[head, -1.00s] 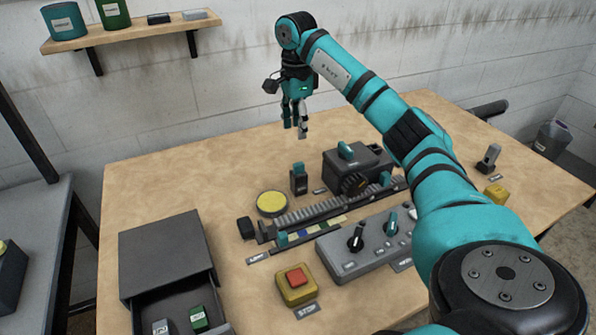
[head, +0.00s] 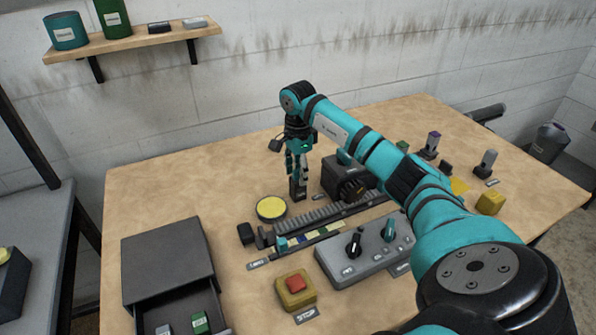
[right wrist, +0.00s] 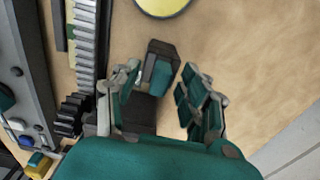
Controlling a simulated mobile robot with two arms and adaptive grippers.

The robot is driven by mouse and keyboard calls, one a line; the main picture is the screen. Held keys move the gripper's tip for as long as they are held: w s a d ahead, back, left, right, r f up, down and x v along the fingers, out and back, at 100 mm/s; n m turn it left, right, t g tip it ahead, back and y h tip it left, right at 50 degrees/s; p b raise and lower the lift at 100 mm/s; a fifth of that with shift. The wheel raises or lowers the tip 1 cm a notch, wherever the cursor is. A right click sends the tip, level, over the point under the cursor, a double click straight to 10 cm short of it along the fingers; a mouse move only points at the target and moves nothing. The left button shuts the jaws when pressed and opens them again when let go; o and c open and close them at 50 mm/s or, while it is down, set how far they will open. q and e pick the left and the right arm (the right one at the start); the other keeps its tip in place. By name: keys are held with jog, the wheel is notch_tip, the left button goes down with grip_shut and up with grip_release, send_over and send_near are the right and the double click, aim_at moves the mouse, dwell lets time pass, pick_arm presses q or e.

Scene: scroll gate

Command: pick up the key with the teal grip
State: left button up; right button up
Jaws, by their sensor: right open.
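The key with the teal grip (right wrist: 157,79) stands in a dark block (head: 298,191) on the table behind the gear rack. In the head view my right gripper covers the grip. My right gripper (head: 298,174) points down just above the block with its jaws open. In the right wrist view the teal grip lies between the open fingers (right wrist: 160,76), with a gap to the right finger; contact on the left side is hard to tell. The key's lower part is hidden in the block. My left gripper is not in view.
A dark housing with a gear (head: 342,175) stands close on the right. The toothed rack (head: 315,217) runs in front. A yellow disc (head: 271,208) lies to the left. A knob panel (head: 340,262), red button (head: 296,284) and open drawer (head: 168,262) are nearer. Table left of the disc is clear.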

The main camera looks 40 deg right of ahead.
grip_shut()
jog(key=shift+r, duration=0.15)
dwell(0.4)
jog(key=shift+r+b, duration=0.3)
jog(key=shift+r, duration=0.3)
jog(key=shift+s+r+b, duration=0.2)
jog(key=shift+r+b, duration=0.25)
jog(key=shift+r, duration=0.55)
jog(key=s+a+r+b, duration=0.1)
jog(key=s+a+b, duration=0.3)
jog(key=s, duration=1)
jog(key=a, duration=0.3)
jog(key=shift+r, duration=0.3)
